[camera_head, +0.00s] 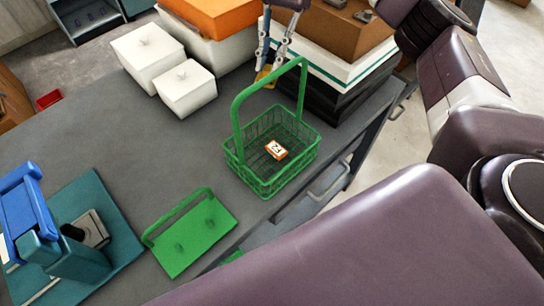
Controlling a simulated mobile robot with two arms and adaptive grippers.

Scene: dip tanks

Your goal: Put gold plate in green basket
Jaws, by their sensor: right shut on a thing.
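The green basket (236,151) stands on the grey table with its tall arched handle upright. A small orange block with a white label (276,150) lies inside it. My right gripper (268,68) is behind the basket's handle, pointing down, shut on a small gold piece that looks like the gold plate (264,75). The gold plate is held beyond the basket's far side in the picture and is partly hidden by the fingers and the handle. My left gripper is not in view.
White lidded tanks (148,57) and an orange-topped tank (215,17) stand behind. Stacked boxes (345,75) are right of the gripper. A green lid with a handle (190,240) and a blue device (60,245) lie in front. The table's left middle (110,140) is clear.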

